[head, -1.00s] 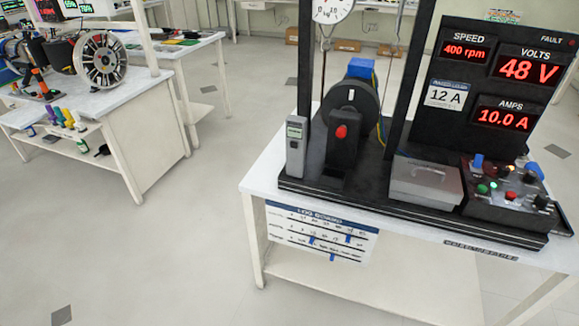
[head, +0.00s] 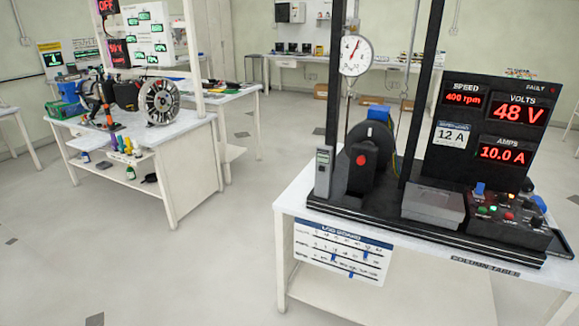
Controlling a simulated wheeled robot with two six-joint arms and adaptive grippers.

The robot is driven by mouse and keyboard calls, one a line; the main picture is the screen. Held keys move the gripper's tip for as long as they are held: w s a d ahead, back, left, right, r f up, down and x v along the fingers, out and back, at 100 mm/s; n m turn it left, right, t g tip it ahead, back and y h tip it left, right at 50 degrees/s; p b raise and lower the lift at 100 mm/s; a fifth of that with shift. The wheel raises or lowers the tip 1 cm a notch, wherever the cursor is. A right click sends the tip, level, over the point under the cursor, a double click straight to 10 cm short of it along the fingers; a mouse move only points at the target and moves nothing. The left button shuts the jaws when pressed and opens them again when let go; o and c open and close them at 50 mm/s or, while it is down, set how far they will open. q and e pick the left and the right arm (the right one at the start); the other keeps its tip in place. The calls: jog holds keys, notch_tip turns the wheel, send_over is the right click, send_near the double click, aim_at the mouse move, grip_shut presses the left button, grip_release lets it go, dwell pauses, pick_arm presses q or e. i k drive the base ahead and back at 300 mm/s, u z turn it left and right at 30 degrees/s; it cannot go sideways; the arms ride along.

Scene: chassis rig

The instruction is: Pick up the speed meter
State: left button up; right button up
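A grey upright handheld meter (head: 323,172) with a small screen near its top stands at the left front corner of the black rig base (head: 400,226). It looks like the speed meter, though I cannot read its screen. A dark wheel unit with a red knob (head: 362,160) stands just right of it. The rig's panel (head: 490,130) also has a speed readout (head: 463,99) showing 400 rpm. Neither of my grippers is in view.
The rig stands on a white table (head: 292,199) with a chart (head: 340,252) on its front. A round dial (head: 355,55) hangs above. A grey box (head: 433,205) and a control box (head: 508,217) sit right. Another workbench (head: 195,150) is left; open floor lies between.

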aim_at(324, 157)
jog(key=u, duration=0.4)
jog(key=i, duration=1.65)
jog(key=z, duration=1.05)
jog(key=i, duration=0.25)
jog(key=z, duration=0.25)
